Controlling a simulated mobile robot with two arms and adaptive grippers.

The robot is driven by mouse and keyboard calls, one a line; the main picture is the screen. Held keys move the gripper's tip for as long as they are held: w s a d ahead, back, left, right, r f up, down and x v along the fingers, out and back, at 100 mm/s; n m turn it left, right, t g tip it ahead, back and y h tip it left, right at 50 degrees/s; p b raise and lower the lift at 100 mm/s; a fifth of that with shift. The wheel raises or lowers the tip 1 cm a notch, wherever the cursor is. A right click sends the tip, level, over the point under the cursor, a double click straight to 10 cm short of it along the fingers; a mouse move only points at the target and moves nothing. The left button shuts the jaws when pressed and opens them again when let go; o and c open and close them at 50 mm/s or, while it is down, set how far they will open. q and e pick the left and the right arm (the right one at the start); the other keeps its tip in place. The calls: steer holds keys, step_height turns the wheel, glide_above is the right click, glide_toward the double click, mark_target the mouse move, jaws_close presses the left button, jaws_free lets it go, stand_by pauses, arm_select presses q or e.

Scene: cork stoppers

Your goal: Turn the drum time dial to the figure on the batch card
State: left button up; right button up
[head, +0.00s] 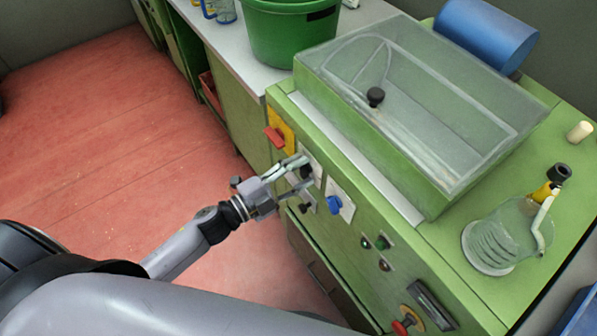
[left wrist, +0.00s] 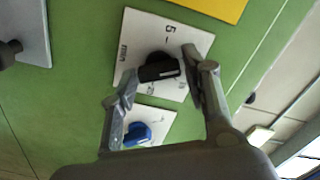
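The drum time dial, a black knob with a raised grip bar (left wrist: 158,70), sits on a white plate (left wrist: 128,50) with a printed 5 and "min" in the left wrist view. In the head view the dial (head: 307,171) is on the green machine's front panel, partly hidden by my left gripper (head: 303,172). The left gripper (left wrist: 160,73) is open, its fingers on either side of the dial. The right finger is close to the bar; I cannot tell if it touches. The other printed figures are partly covered or too small to read. I cannot make out a batch card.
A blue knob (head: 334,204) on a white plate and a red switch (head: 274,136) on a yellow plate flank the dial. A clear lid (head: 440,100) covers the machine's top. A glass jug (head: 505,238) stands at right. A green tub (head: 290,35) stands behind.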

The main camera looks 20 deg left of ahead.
arm_select(q)
steer(key=shift+o, duration=1)
steer(key=v, duration=1.2)
